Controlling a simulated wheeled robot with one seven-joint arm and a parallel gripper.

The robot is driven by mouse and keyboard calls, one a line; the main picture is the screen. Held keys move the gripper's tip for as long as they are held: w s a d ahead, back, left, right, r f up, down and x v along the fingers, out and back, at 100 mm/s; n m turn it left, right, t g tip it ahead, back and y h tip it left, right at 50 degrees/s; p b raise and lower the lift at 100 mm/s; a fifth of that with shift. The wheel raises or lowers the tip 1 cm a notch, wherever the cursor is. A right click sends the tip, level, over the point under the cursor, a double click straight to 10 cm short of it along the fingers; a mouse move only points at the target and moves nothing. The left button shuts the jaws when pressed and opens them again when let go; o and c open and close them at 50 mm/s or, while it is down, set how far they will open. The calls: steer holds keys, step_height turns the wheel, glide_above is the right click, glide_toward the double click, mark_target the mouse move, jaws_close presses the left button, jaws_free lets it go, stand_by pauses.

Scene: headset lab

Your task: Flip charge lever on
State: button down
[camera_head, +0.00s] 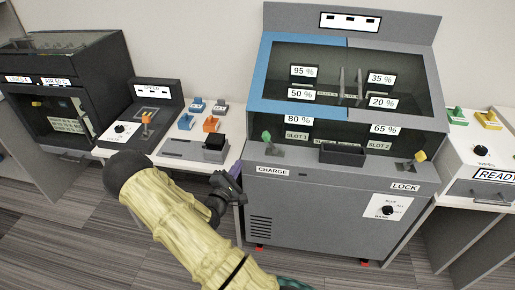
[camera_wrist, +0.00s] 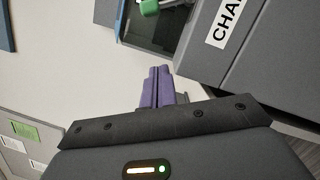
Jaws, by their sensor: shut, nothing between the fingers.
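The charge lever (camera_head: 267,139) has a green knob and stands at the left of the grey cabinet's front ledge, above the CHARGE label (camera_head: 273,170). In the wrist view the green knob (camera_wrist: 149,7) is at the top edge, partly cut off, with the label (camera_wrist: 224,22) to its right. My gripper (camera_head: 238,172) is beside the cabinet's left front edge, lower and to the left of the lever, and apart from it. In the wrist view its purple fingers (camera_wrist: 159,88) are closed together with nothing between them.
The grey cabinet (camera_head: 330,215) has a yellow LOCK lever (camera_head: 420,157) at its right and a black tray (camera_head: 342,153) in the middle. A white table (camera_head: 170,160) with blue and orange pieces stands to the left. A READY station (camera_head: 490,165) stands at the right.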

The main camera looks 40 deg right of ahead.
mark_target(249, 153)
steer(key=x, duration=1)
steer(key=shift+d, duration=0.2)
steer(key=shift+s+d+r, duration=0.45)
steer(key=shift+s, duration=0.2)
steer(key=shift+s+d+r, duration=0.5)
steer(key=shift+s, duration=0.2)
steer(key=shift+w+a, duration=0.1)
steer(key=shift+w, duration=0.05)
